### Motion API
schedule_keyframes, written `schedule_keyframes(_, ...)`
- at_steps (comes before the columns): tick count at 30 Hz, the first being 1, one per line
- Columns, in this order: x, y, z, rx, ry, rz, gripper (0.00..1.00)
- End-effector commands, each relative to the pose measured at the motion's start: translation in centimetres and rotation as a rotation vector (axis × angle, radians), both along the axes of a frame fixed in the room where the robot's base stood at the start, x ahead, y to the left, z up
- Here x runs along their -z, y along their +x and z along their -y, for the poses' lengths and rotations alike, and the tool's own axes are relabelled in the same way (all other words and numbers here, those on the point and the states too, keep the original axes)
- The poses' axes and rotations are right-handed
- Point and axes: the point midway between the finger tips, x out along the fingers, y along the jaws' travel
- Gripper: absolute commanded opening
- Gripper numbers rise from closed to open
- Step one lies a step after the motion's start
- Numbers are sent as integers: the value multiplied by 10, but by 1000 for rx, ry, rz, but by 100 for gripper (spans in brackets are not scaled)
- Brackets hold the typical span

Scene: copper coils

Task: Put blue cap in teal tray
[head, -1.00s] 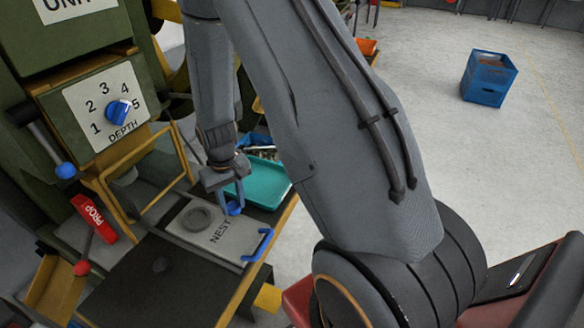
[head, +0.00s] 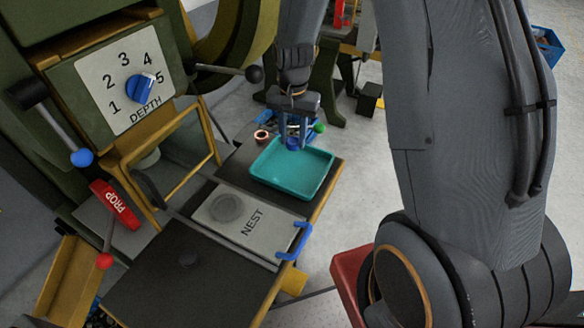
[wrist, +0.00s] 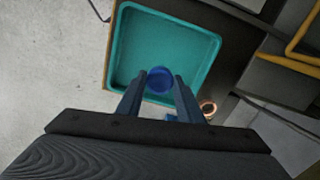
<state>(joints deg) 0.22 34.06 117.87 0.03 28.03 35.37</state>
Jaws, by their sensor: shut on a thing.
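The blue cap (head: 293,144) is held between the fingers of my gripper (head: 292,140), which is shut on it. The cap (wrist: 160,79) also shows between the fingertips (wrist: 160,82) in the wrist view. The teal tray (head: 268,184) lies on the dark bench beyond the NEST plate. In the head view my gripper and the cap are over the tray's far edge. In the wrist view the cap overlaps the near edge of the tray (wrist: 216,70). The exact height above the tray cannot be told.
The NEST plate (head: 224,228) with its blue handle (head: 294,241) lies in front of the tray. A copper coil (head: 261,136) and a green ball (head: 319,127) are near the tray's far side. The green machine with a DEPTH dial (head: 140,88) stands to the left.

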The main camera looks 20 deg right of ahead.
Motion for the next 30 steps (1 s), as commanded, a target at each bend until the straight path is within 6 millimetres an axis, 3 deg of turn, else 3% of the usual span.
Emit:
schedule_keyframes(9, 44, -1, -2, 10, 0, -4, 12)
schedule_keyframes(21, 83, -1, -3, 6, 0, -5, 12)
schedule_keyframes(30, 96, 0, -3, 6, 0, 0, 12)
